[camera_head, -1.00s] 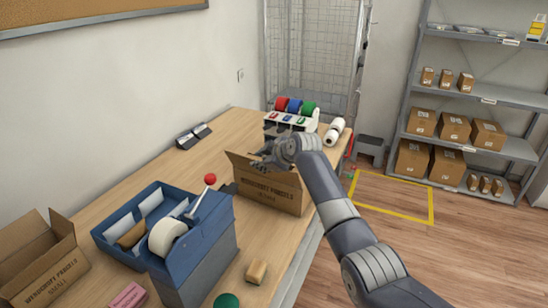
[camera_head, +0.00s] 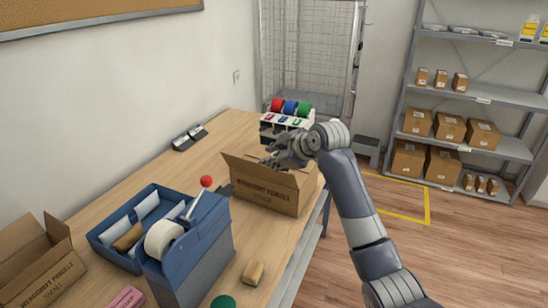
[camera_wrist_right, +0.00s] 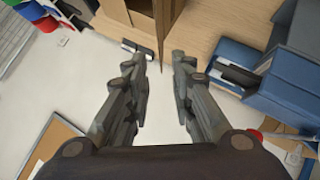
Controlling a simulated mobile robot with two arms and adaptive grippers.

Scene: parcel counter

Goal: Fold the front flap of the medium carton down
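The medium carton (camera_head: 266,196) stands on the counter in the middle of the head view, printed side facing me. A flap (camera_head: 240,166) sticks up at its left end; the arm hides part of its top. My right gripper (camera_head: 270,161) is over the carton's top, close to the flaps. In the right wrist view the gripper (camera_wrist_right: 159,64) is open, its fingers apart. A thin upright cardboard edge (camera_wrist_right: 161,40) lies at the gap between the fingertips; I cannot tell whether they touch it. My left gripper is not in view.
A blue tape dispenser (camera_head: 205,255) with a red-knobbed lever stands left of the carton. A small open carton (camera_head: 45,275) is at far left. A rack of coloured rolls (camera_head: 290,118) stands behind. A small brown block (camera_head: 253,273) lies near the counter's front edge.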

